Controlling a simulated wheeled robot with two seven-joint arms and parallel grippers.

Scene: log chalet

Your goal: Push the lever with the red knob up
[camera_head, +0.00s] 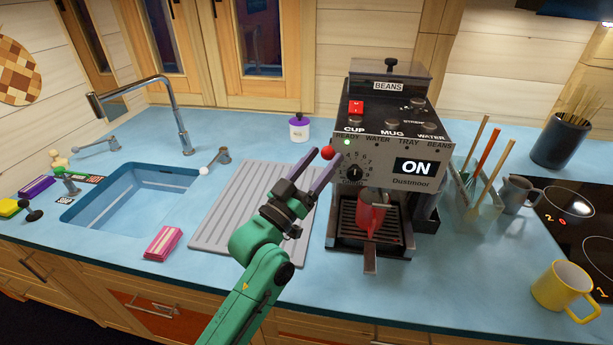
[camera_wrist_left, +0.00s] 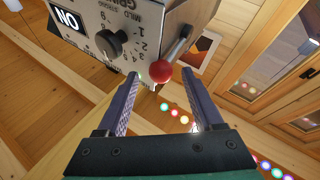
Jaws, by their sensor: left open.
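The lever's red knob (camera_head: 327,153) shows at the left side of the coffee machine (camera_head: 391,147), just left of its dial. In the left wrist view the red knob (camera_wrist_left: 159,71) sits on the end of a metal lever (camera_wrist_left: 178,46) beside the machine's front panel. My left gripper (camera_head: 310,165) is open, its two fingers pointing up at the knob. In the left wrist view the knob appears ahead of the fingertips (camera_wrist_left: 159,82), between them in the picture; I cannot tell whether they touch. The right gripper is not in view.
A red cup (camera_head: 371,214) stands on the machine's drip tray. A grey ribbed drainboard (camera_head: 222,222) lies under my arm, with a blue sink (camera_head: 128,200) to the left. A utensil holder (camera_head: 482,205) and grey pitcher (camera_head: 518,194) stand right of the machine.

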